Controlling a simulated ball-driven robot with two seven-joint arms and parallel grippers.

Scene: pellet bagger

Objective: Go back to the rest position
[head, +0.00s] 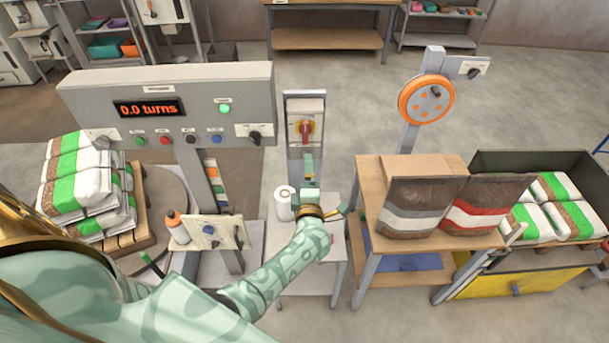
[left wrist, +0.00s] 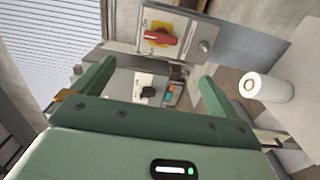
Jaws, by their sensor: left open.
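My left arm reaches from the lower left to the middle of the head view. My left gripper (head: 310,178) is in front of the post with the red rotary switch (head: 306,130). In the left wrist view the two green fingers of the left gripper (left wrist: 155,80) stand wide apart with nothing held between them. The red switch on its yellow plate (left wrist: 160,37) is beyond the fingers, apart from them. My right gripper is in neither view.
A white roll (head: 284,203) stands on a small table close to the left gripper. A control panel (head: 170,105) reads "0.0 turns". Stacked bags (head: 85,180) are at left. Two bags, dark (head: 415,205) and red-striped (head: 485,205), stand on a wooden table (head: 375,180) at right.

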